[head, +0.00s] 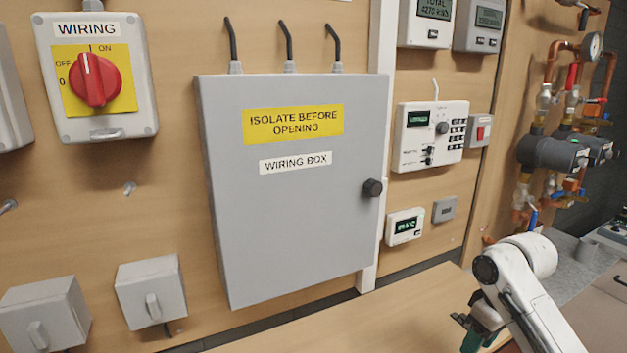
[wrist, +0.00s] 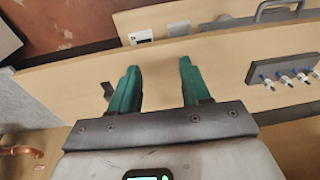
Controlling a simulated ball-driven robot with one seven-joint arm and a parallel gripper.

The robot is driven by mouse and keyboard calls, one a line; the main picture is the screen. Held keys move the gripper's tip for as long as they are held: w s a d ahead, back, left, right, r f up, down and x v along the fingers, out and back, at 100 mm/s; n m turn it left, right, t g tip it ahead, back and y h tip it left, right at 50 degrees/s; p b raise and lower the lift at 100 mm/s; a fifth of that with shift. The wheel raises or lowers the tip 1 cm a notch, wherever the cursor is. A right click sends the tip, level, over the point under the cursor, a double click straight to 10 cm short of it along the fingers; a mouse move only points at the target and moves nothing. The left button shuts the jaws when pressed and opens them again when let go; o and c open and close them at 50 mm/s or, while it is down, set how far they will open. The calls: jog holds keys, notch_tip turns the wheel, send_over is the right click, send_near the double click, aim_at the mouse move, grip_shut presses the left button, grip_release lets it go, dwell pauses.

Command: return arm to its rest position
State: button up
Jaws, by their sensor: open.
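My arm shows at the lower right of the head view, a white link bent over the wooden bench. My gripper is mostly hidden behind it there; only a bit of green finger shows near the bottom edge. In the wrist view my gripper (wrist: 160,90) has its two green fingers well apart. Nothing is between them, only the wooden surface beyond. It touches nothing that I can see.
A grey wiring box (head: 290,220), its door shut, hangs on the wooden wall left of my arm. A red rotary switch (head: 95,80) sits at the upper left. Pipes and a grey pump (head: 548,153) stand right. The bench (head: 370,325) looks clear left of my arm.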

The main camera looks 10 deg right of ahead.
jog(key=s+a+f+m+t+y, duration=0.1)
jog(key=s+a+f, duration=0.5)
jog(key=a, duration=0.2)
jog(key=s+a+f+m+y, duration=0.1)
jog(key=s+a+f, duration=0.6)
jog(key=a, duration=0.1)
jog(key=s+d+f+m+h, duration=0.1)
jog(key=s+d+f, duration=0.1)
jog(key=s, duration=0.9)
jog(key=s+d+f+m+h, duration=0.2)
jog(key=s+d, duration=0.2)
jog(key=s, duration=0.7)
jog(key=shift+s+d+g, duration=0.15)
jog(key=shift+d+g, duration=0.05)
jog(key=shift+g, duration=0.2)
